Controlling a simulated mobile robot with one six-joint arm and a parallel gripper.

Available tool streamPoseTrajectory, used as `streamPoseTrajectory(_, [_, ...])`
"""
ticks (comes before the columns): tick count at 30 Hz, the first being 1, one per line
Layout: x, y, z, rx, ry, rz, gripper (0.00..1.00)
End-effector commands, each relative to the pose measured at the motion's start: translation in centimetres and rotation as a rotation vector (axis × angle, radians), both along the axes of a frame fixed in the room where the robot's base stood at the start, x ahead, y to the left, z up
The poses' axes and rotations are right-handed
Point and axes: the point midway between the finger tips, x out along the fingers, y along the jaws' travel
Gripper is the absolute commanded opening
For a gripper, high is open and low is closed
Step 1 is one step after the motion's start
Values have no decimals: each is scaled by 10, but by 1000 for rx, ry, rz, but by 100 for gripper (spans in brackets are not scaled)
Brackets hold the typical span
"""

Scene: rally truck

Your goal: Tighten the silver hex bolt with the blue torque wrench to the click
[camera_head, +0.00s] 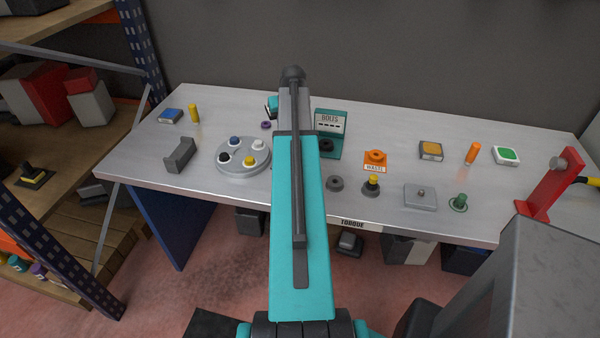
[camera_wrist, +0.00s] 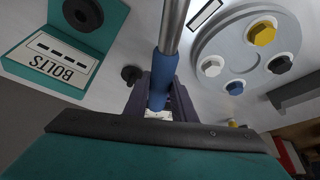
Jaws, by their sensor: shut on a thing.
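My gripper (camera_wrist: 158,102) is shut on the blue handle of the torque wrench (camera_wrist: 163,70) in the wrist view. The wrench's silver shaft runs up out of the frame, so its head is hidden. Beside the shaft is a round grey plate (camera_wrist: 217,42) with bolts in several colours. My arm hides most of the gripper and the wrench there.
A teal "BOLTS" holder (camera_head: 331,120) stands right of my arm. A dark grey cradle (camera_head: 180,155) lies left of the plate. An orange "WASTE" holder (camera_head: 375,157), a grey block (camera_head: 420,196) and a red stand (camera_head: 545,190) are farther right.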

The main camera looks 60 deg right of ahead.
Motion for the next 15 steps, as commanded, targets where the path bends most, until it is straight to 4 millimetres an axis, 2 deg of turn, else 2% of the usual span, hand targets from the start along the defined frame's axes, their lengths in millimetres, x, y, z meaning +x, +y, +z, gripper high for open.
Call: streamPoseTrajectory(15, [0,0,7,-1,-1,0,0])
